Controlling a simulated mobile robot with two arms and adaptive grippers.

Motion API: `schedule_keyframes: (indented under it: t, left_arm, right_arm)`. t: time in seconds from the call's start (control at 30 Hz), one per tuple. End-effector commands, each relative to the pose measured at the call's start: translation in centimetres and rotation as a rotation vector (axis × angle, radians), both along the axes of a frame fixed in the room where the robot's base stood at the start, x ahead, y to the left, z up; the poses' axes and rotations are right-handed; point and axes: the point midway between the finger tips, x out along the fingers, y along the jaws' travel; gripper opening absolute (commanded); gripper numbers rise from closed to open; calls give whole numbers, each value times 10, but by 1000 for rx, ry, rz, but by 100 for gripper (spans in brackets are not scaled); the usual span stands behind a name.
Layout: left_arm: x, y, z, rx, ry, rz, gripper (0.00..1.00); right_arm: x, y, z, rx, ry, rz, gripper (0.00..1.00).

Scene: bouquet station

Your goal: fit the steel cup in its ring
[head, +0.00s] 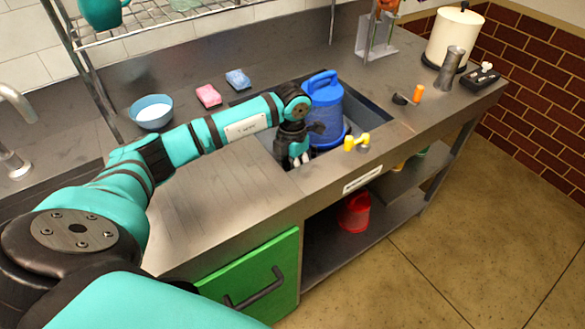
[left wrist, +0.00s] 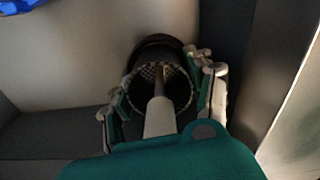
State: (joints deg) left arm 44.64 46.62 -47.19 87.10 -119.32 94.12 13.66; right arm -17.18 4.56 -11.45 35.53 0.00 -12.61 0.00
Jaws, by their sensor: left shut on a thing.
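My left gripper (head: 296,158) reaches down into the sink, just left of a blue can. In the left wrist view my left gripper (left wrist: 161,106) is shut on the steel cup (left wrist: 181,91), with a finger on each side of it. The cup has a round rim, a perforated dark inside and a pale post standing up in its middle. The dark ring (left wrist: 152,43) shows partly behind the cup on the sink floor. The cup hides the rest of it, so I cannot tell whether they touch. My right gripper is out of view.
The blue can (head: 326,115) stands in the sink (head: 372,113), close to my gripper. A yellow object (head: 356,142) lies at the sink's front edge. A blue bowl (head: 152,112), a pink sponge (head: 208,95) and a blue sponge (head: 238,79) are on the counter behind my arm.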

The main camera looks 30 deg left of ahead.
Motion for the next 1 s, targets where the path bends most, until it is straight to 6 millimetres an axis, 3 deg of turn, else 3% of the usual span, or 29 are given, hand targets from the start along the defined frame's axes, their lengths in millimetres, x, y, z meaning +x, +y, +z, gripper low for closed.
schedule_keyframes:
  t: [0.07,0.1,0.3,0.8,1.0]
  left_arm:
    - [0,0,0,0,-1,0,21]
    - [0,0,0,0,-1,0,56]
    - [0,0,1,-1,0,0,82]
    - [0,-3,2,-6,0,-4,83]
    - [1,-2,21,-6,-5,-5,83]
  right_arm:
    - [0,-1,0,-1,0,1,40]
    - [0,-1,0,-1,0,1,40]
    - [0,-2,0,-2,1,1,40]
    - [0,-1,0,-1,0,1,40]
    - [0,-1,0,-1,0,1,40]
